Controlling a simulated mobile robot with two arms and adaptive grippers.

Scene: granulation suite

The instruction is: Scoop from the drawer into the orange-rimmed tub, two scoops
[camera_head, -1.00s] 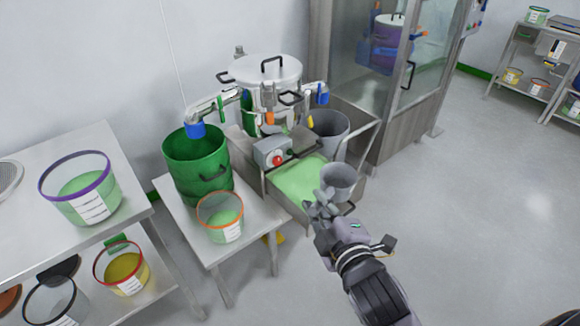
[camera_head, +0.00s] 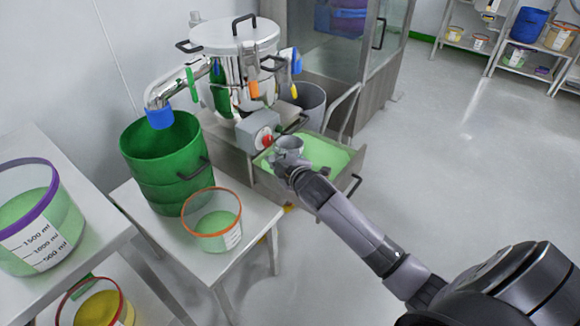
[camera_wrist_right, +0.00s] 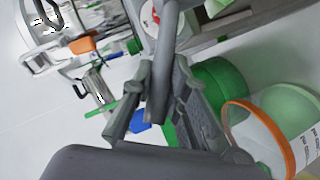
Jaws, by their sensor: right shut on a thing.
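My right gripper (camera_head: 290,172) is shut on the grey scoop (camera_head: 289,144). The scoop's cup is over the left part of the open drawer (camera_head: 355,168), which holds light green powder (camera_head: 325,152). I cannot tell what is in the cup or whether it touches the powder. In the right wrist view the gripper (camera_wrist_right: 160,105) is closed around the scoop's grey handle (camera_wrist_right: 165,60). The orange-rimmed tub (camera_head: 213,222) stands on the small table, left of the gripper, with green powder in it. It also shows in the right wrist view (camera_wrist_right: 262,135). My left gripper is out of view.
A green bin (camera_head: 165,165) stands behind the tub. A steel vessel (camera_head: 235,50) with pipes and a grey box (camera_head: 258,130) with a red button is behind the drawer. A purple-rimmed tub (camera_head: 40,225) is on the left table. The floor at right is clear.

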